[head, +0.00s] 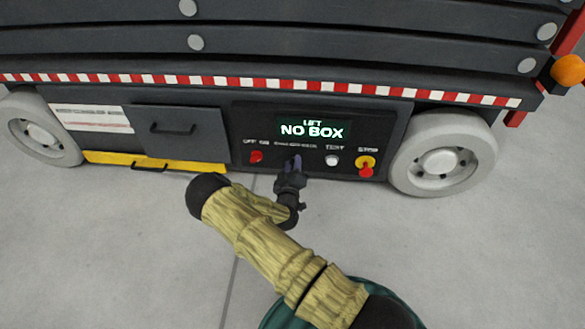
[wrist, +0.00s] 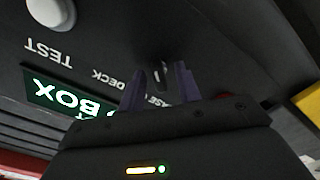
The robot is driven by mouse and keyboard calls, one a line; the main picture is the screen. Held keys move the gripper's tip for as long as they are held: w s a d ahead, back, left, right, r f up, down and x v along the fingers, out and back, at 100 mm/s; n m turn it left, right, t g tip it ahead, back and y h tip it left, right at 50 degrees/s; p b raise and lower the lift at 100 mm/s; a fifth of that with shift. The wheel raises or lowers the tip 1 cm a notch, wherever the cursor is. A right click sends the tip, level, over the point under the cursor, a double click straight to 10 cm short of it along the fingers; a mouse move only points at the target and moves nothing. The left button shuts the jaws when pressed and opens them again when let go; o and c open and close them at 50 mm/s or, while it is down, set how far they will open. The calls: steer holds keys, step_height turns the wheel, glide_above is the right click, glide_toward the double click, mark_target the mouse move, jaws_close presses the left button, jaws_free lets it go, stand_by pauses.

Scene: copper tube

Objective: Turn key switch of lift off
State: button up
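The lift's dark control panel (head: 308,149) shows on the lift's side in the head view. My gripper (head: 294,160) is at the middle of the panel, below the lit display reading "LIFT NO BOX" (head: 311,129). In the wrist view, which shows the panel upside down, a small metallic key switch (wrist: 160,72) sits near lettering that includes "DECK". My gripper's two purple fingers (wrist: 159,78) are open, one on each side of the key in the picture. Contact cannot be made out. The key is hidden by my gripper in the head view.
A red knob (head: 256,157) under "OFF ON" is left of my gripper. A white button (head: 332,160) under "TEST" and a red-and-yellow stop button (head: 366,164) are to the right. Wheels (head: 442,160) flank the panel area. Open grey floor (head: 480,260) lies in front.

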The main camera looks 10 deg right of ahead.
steer(key=shift+w, duration=0.35)
jaws_close()
steer(key=shift+n+p, duration=0.3)
steer(key=shift+n, duration=0.2)
steer(key=n+p, duration=0.1)
steer(key=n, duration=0.1)
steer(key=shift+n, duration=0.3)
steer(key=n, duration=0.5)
steer(key=shift+f+p, duration=0.2)
steer(key=shift+p, duration=0.15)
